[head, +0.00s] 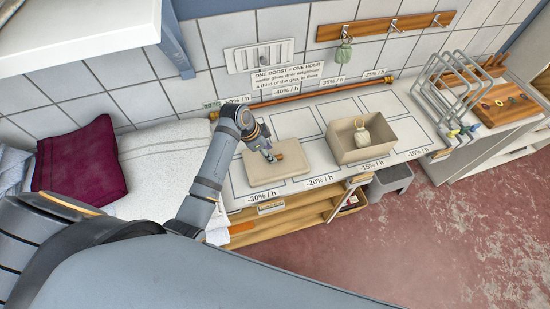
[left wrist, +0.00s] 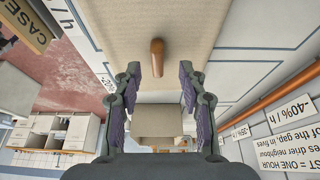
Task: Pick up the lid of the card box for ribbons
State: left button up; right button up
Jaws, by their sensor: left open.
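The lid of the card box (head: 290,170) is a flat beige panel lying on the pale counter, next to the open box. In the left wrist view the lid (left wrist: 150,20) fills the top middle, and a brown wooden knob (left wrist: 157,55) stands out from it. My left gripper (head: 271,155) is over the lid in the head view. In the left wrist view its fingers (left wrist: 159,82) are open, with the knob's end between the fingertips and a gap on each side. The beige card box (head: 368,156) holds a pale tagged item (head: 361,134). My right gripper is not in view.
A wire rack (head: 450,75) and wooden tray (head: 505,103) stand at the right. White towels (head: 160,165) and a maroon cloth (head: 80,165) lie left. A copper pipe (head: 310,94) runs along the tiled wall. Marked counter spaces behind the lid are bare.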

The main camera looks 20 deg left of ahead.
aim_at(292, 162)
pick_arm(q)
jog(key=x, duration=0.3)
jog(key=shift+s+d+p, duration=0.1)
jog(key=shift+d+p, duration=0.2)
jog(key=shift+f, duration=0.1)
grip_shut()
